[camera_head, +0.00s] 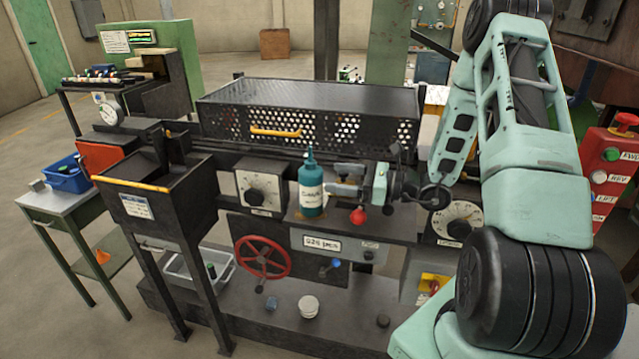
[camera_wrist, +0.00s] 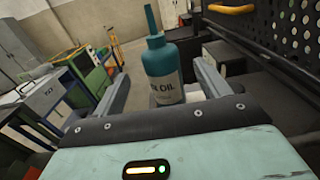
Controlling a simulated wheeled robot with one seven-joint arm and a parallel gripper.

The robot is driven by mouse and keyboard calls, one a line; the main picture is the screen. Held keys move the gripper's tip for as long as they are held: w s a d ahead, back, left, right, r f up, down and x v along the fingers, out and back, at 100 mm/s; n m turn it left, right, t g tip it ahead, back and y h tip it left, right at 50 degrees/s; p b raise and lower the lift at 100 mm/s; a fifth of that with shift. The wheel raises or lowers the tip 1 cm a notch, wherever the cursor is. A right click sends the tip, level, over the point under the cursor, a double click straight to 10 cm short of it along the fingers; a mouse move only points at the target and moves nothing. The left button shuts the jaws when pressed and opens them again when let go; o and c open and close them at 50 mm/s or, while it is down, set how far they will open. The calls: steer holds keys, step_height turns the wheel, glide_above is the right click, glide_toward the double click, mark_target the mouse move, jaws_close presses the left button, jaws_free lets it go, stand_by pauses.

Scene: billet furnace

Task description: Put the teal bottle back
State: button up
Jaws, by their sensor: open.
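The teal bottle (camera_head: 311,187) stands upright on a small ledge in front of the mesh guard, between two dial gauges. It has a pointed spout and a pale label. My gripper (camera_head: 336,183) reaches in from the right at the bottle's height. In the wrist view the bottle (camera_wrist: 162,70) shows between the two fingers of my gripper (camera_wrist: 168,88), with the label reading "OIL" facing the camera. The fingers are apart, one on each side. I cannot tell whether either finger touches it. The bottle's base is hidden by my gripper body in the wrist view.
A red knob (camera_head: 358,216) sits just below my gripper. The perforated guard (camera_head: 310,115) with a yellow handle rises behind the bottle. A dial (camera_head: 262,191) is left of it. A red handwheel (camera_head: 262,257) and a white cup (camera_head: 309,306) are lower down.

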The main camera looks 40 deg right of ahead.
steer(key=shift+b+v, duration=0.35)
steer(key=shift+v, duration=1.2)
steer(key=s+a+m+g+h+b, duration=0.1)
steer(key=s+a+m+g+h, duration=0.2)
steer(key=s+a+m, duration=0.4)
steer(key=s+a+r+m+g+h, duration=0.1)
steer(key=s+a+m+g+h, duration=0.3)
steer(key=a+m, duration=1)
steer(key=s+a+r+m+g+h+b, duration=0.1)
steer(key=s+a+m+g+h, duration=0.2)
steer(key=s+a+m+g, duration=0.4)
steer(key=s+a+m, duration=0.4)
steer(key=m, duration=0.3)
steer(key=shift+a+m+b, duration=0.2)
steer(key=shift+m+b, duration=0.15)
steer(key=shift+m, duration=0.05)
